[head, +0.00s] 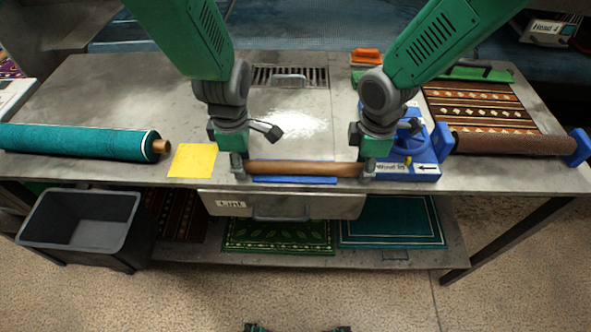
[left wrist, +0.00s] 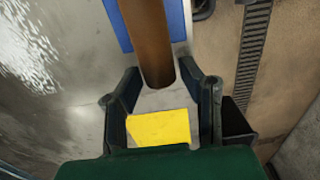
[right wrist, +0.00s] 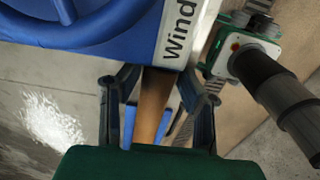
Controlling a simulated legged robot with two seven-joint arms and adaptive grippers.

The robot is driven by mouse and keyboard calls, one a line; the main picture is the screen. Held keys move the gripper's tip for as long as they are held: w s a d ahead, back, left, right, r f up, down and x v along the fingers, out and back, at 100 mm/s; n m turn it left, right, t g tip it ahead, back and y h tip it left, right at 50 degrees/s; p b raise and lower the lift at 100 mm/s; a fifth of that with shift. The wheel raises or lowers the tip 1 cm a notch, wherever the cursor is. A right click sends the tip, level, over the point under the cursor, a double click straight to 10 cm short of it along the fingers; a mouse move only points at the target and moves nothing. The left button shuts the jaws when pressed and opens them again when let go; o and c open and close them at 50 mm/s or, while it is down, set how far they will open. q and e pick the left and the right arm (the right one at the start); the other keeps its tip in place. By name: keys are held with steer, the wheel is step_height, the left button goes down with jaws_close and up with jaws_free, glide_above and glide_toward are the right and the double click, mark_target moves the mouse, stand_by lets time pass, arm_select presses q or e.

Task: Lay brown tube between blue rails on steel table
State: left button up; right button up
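The brown tube (head: 305,168) lies crosswise near the front edge of the steel table (head: 120,90). A blue rail (head: 295,180) shows along its front side; in the left wrist view blue shows on both sides of the tube, at one rail (left wrist: 116,22) and the other (left wrist: 177,20). My left gripper (head: 238,166) is around the tube's left end, its fingers apart with gaps beside the tube (left wrist: 155,45). My right gripper (head: 368,169) is around the right end, fingers apart beside the tube (right wrist: 152,105). Whether the tube touches the table is hard to tell.
A blue winder (head: 422,155) labelled "Wind in" stands right of my right gripper, near a rolled brown rug (head: 510,144). A yellow sheet (head: 192,160) and a teal roll (head: 75,141) lie to the left. A "Lint" drawer (head: 285,206) is below the table edge.

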arm_select(q)
steer(key=shift+r, duration=0.1)
steer(key=r, duration=0.7)
steer(key=shift+d+r, duration=0.2)
steer(key=shift+r, duration=0.2)
arm_select(e)
steer(key=shift+r, duration=3.95)
steer(key=shift+f, duration=0.1)
